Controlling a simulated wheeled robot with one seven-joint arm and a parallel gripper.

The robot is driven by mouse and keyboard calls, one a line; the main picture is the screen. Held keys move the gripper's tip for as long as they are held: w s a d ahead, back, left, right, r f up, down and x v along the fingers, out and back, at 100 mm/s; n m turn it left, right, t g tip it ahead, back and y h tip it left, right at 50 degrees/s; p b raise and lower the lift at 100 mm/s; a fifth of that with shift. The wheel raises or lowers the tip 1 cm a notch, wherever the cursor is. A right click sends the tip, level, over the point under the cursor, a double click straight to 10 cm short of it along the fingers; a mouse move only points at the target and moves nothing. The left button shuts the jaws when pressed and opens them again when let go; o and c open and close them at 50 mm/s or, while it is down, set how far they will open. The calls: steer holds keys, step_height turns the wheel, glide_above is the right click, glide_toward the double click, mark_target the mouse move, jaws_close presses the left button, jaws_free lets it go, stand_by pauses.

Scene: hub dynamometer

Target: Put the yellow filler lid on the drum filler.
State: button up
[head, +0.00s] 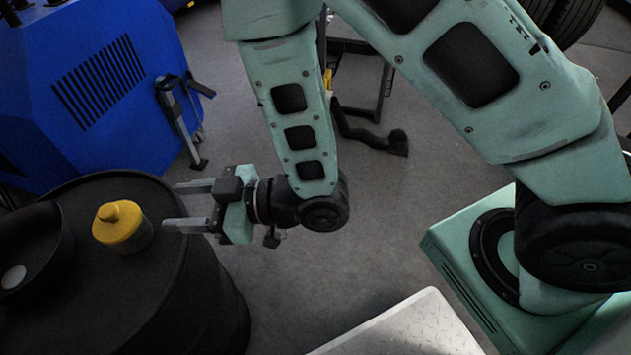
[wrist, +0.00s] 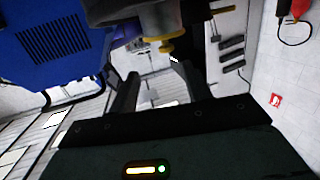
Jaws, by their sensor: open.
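The yellow filler lid (head: 118,222) rests on top of the short grey drum filler (head: 138,240) on the black drum (head: 150,290). Its knob points up; I cannot tell whether it is fully seated. My gripper (head: 174,206) is open and empty, just right of the lid, with its fingers pointing left toward it and apart from it. In the wrist view, the yellow lid (wrist: 166,46) and the grey filler (wrist: 158,20) show upside down beyond the gap between my open fingers (wrist: 155,88). Nothing is between the fingers.
A black round vessel (head: 35,250) with a pale disc inside stands on the drum left of the filler. A blue machine (head: 95,85) stands behind. A black stand (head: 180,115) is near it. A metal tread plate (head: 410,330) is at front. Floor right of the drum is clear.

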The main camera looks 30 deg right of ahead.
steer(key=d+r+m+g+h, duration=0.2)
steer(key=d+m+g+h, duration=0.1)
steer(key=d+h, duration=0.5)
steer(key=s+d+r+m+g+h, duration=0.2)
steer(key=s+d+r+g+h, duration=0.2)
steer(key=s+d, duration=0.5)
steer(key=s+r+h, duration=0.2)
steer(key=s, duration=0.1)
steer(key=shift+d+g, duration=0.3)
step_height(320, 180, up, 27)
steer(key=p, duration=2.6)
steer(key=shift+p, duration=0.4)
